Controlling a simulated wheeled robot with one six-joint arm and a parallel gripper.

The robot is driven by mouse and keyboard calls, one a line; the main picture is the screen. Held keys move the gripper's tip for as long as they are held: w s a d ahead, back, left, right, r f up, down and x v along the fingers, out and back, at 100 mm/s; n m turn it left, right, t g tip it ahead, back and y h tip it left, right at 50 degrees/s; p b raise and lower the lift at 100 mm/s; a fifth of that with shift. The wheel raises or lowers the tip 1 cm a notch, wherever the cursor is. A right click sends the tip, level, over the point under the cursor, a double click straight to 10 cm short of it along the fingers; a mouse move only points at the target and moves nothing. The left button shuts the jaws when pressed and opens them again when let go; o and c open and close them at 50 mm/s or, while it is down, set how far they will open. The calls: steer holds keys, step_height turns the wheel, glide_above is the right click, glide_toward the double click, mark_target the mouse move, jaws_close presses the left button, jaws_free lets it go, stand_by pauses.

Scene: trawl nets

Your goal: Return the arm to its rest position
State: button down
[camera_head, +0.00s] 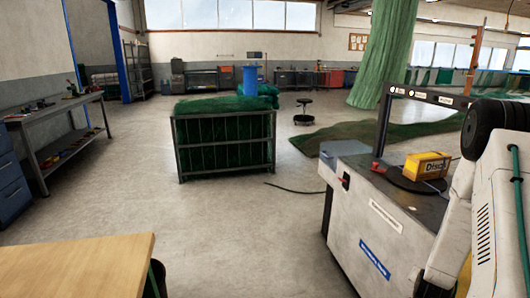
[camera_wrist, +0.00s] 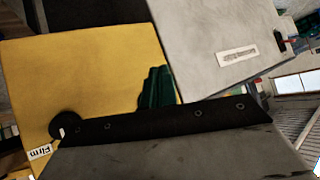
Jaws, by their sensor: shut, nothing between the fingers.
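My gripper (camera_wrist: 157,88) shows in the wrist view as short dark green ribbed fingers above a black bar with screws. The fingers are together and nothing is seen held in them. My white and black arm (camera_head: 490,205) is folded at the right edge of the head view, beside the grey machine cabinet (camera_head: 375,225). The gripper itself is not seen in the head view. The cabinet's labelled side also shows at the top of the wrist view (camera_wrist: 215,35).
A wooden table (camera_head: 75,268) is at the front left. A yellow box (camera_head: 426,165) sits on the cabinet. A metal crate of green net (camera_head: 222,147) stands mid-floor, with a stool (camera_head: 304,110) behind it. A workbench (camera_head: 55,110) is at left. The floor between is open.

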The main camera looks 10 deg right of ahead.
steer(key=s+a+f+n+g+y, duration=0.1)
steer(key=s+a+g+y, duration=0.25)
steer(key=a, duration=0.35)
steer(key=s+a+r+n+g+y, duration=0.3)
steer(key=a+r+y, duration=0.1)
steer(key=a+r, duration=0.75)
steer(key=s+a+r+n, duration=0.2)
steer(key=s+a+r, duration=0.3)
steer(key=r, duration=0.4)
steer(key=s+a+r+n, duration=0.3)
steer(key=s+a+r, duration=0.3)
steer(key=r, duration=0.3)
steer(key=s+a+r+n, duration=0.2)
steer(key=s+a+r, duration=0.3)
steer(key=r, duration=0.3)
steer(key=shift+s+a+r+n+t, duration=0.35)
steer(key=shift+s+r+n+t, duration=0.1)
steer(key=shift+s, duration=0.35)
